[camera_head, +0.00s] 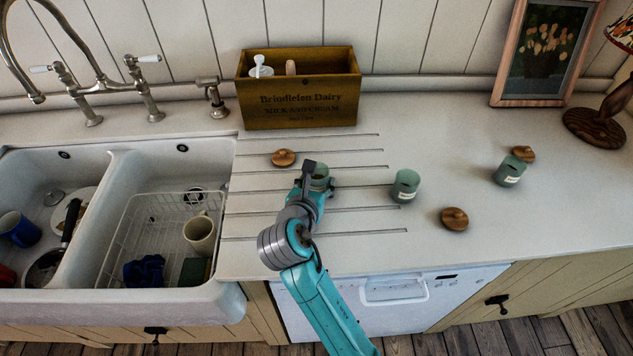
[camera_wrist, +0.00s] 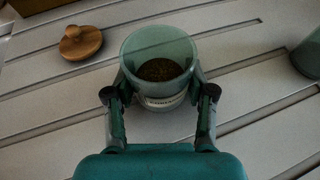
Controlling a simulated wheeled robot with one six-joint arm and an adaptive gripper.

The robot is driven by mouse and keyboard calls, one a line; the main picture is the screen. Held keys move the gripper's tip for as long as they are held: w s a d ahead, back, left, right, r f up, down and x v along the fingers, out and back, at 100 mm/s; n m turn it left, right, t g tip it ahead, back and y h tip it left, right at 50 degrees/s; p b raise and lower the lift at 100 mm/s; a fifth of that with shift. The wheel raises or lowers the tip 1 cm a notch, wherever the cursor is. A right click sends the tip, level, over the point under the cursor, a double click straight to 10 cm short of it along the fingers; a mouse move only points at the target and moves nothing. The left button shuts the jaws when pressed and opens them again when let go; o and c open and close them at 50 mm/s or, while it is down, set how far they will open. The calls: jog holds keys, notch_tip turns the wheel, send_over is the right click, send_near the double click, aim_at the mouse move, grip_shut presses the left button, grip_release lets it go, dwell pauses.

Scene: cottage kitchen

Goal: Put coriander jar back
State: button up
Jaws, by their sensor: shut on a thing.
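My gripper (camera_head: 318,184) is shut on an open, pale green jar (camera_head: 319,172) over the grooved drainer part of the counter. In the wrist view the fingers of my gripper (camera_wrist: 160,92) clasp this green jar (camera_wrist: 158,50) from both sides. It is upright, with dark ground spice inside. Its white label is partly hidden and I cannot read it surely. I cannot tell whether its base touches the counter. A second green jar (camera_head: 405,186) stands to the right, and a third green jar (camera_head: 509,172) farther right. Their labels are too small to read.
Round wooden lids lie behind my gripper (camera_head: 283,158), near the counter's front (camera_head: 454,219) and behind the third jar (camera_head: 523,153). A wooden box (camera_head: 298,90) stands at the wall. A double sink (camera_head: 112,215) is left; a picture frame (camera_head: 545,50) and lamp (camera_head: 596,122) are right.

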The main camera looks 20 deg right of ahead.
jog(key=shift+f, duration=0.15)
jog(key=o, duration=1.2)
jog(key=shift+r, duration=0.25)
jog(key=v, duration=1.2)
jog(key=shift+f, duration=0.2)
jog(key=shift+s+a, duration=0.1)
jog(key=shift+a, duration=0.05)
